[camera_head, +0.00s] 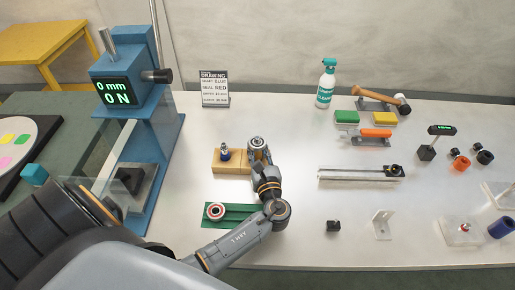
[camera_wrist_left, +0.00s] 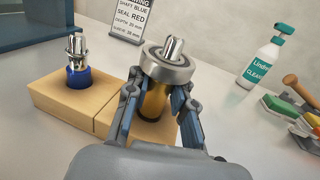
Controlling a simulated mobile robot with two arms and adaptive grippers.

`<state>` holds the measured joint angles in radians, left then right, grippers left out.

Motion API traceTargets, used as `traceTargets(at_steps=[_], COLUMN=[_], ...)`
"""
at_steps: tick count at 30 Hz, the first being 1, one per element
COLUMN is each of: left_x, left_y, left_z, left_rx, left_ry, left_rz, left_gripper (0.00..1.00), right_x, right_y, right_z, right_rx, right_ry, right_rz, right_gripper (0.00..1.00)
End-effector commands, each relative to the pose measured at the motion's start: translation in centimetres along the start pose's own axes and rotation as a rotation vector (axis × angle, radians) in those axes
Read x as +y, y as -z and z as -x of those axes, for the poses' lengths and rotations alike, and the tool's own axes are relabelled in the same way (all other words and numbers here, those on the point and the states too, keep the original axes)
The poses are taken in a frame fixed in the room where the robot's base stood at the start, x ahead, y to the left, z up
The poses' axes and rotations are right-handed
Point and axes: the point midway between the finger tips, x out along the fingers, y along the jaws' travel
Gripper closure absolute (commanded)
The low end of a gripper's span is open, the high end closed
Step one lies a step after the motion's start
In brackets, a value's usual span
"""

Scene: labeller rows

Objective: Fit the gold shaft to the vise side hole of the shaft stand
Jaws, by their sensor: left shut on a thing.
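The gold shaft (camera_wrist_left: 153,105) stands upright between the fingers of my left gripper (camera_head: 260,152), which is shut on it. A silver bearing ring (camera_wrist_left: 168,68) and a splined silver tip (camera_wrist_left: 173,47) top the shaft. The wooden shaft stand (camera_head: 229,168) also shows in the left wrist view (camera_wrist_left: 50,95). A blue shaft (camera_wrist_left: 78,77) with a silver top stands in the stand's left part. The gold shaft is over the right part; its lower end and the hole there are largely hidden, so I cannot tell whether it is inserted. My right gripper is not in view.
A blue press (camera_head: 160,110) stands left of the stand. A green fixture (camera_head: 240,211) with a red-and-white ring (camera_head: 216,211) lies in front. A silver rail-like vise (camera_head: 355,174) is to the right, with open table between. A drawing sign (camera_head: 214,90) stands behind.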

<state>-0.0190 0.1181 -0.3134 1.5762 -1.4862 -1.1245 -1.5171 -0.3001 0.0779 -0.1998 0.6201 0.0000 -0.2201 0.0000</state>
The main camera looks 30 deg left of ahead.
Motion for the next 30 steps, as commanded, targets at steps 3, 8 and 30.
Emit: traceTargets(at_steps=[3, 8, 30], left_x=[-0.1, -0.1, -0.1], left_y=[0.2, 0.6, 2.4], left_z=[0.0, 0.0, 0.0], left_rx=[-0.003, -0.003, -0.004], left_ry=[0.0, 0.0, 0.0], left_rz=[0.002, 0.002, 0.001], left_gripper=[1.0, 1.0, 1.0], right_x=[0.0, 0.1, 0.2], right_y=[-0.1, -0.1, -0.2], right_z=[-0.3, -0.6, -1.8], right_rx=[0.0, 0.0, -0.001], right_ry=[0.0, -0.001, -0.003], right_rz=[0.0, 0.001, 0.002], right_gripper=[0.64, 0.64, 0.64])
